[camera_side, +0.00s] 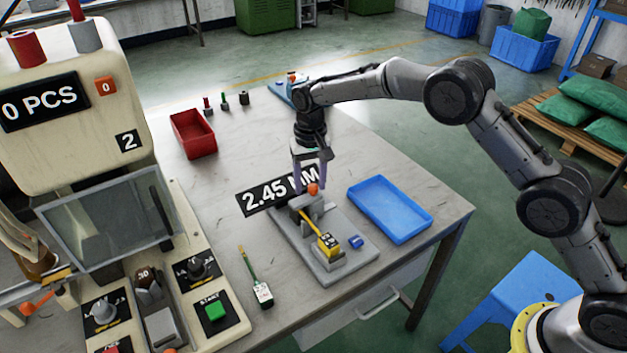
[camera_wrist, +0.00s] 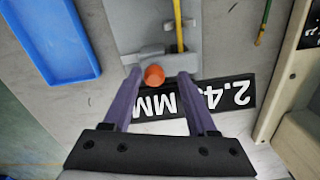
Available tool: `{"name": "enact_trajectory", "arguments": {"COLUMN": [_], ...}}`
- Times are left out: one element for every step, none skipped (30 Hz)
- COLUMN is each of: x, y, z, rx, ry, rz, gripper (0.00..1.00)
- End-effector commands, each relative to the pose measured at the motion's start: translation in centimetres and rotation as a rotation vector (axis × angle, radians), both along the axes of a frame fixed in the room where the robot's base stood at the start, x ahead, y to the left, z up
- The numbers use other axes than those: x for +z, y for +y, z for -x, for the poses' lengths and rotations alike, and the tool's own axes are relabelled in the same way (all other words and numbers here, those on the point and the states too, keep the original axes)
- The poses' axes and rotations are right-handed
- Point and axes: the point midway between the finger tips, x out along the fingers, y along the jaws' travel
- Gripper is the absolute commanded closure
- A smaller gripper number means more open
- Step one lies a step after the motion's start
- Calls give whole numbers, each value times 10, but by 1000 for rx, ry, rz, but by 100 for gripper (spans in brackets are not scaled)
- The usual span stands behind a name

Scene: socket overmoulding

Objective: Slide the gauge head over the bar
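The gauge head is a grey block (camera_side: 301,201) with an orange knob (camera_side: 313,189), at the far end of a grey base plate (camera_side: 285,232). A thin yellow bar (camera_side: 312,228) runs from near the head to a yellow block (camera_side: 328,244) on a grey stand. The bar also shows in the wrist view (camera_wrist: 179,30). My gripper (camera_side: 311,187) points down at the head, its purple fingers apart (camera_wrist: 160,76). Contact with the head cannot be made out.
A "2.45 MM" display (camera_side: 278,190) stands right behind the head. A green-handled brush (camera_side: 255,278) lies left, a red bin (camera_side: 193,133) farther back. A control machine (camera_side: 75,120) fills the left.

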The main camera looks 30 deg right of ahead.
Motion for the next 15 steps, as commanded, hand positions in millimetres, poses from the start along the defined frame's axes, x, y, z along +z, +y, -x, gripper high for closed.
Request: {"name": "enact_trajectory", "arguments": {"x": [0,0,0,0,0,-1,-1,0,0,1,3,6,9,13,20], "y": [-1,-1,-1,-2,-2,-2,-2,-2,-2,-3,-3,-3,-3,-3,-3], "z": [0,0,0,0,0,0,0,0,0,0,0,0,-1,-1,-1], "rx": [0,0,0,0,0,-1,-1,-1,-1,-1,-1,-1,-1,-1,-1], "ry": [0,0,1,1,1,2,2,2,1,1,1,0,-1,-2,-2], "rz": [1,1,2,2,3,3,3,3,4,4,4,3,3,3,3], "gripper": [38,38,38,38,38,38,38,38,38,38,38,38,38,38,38]}}
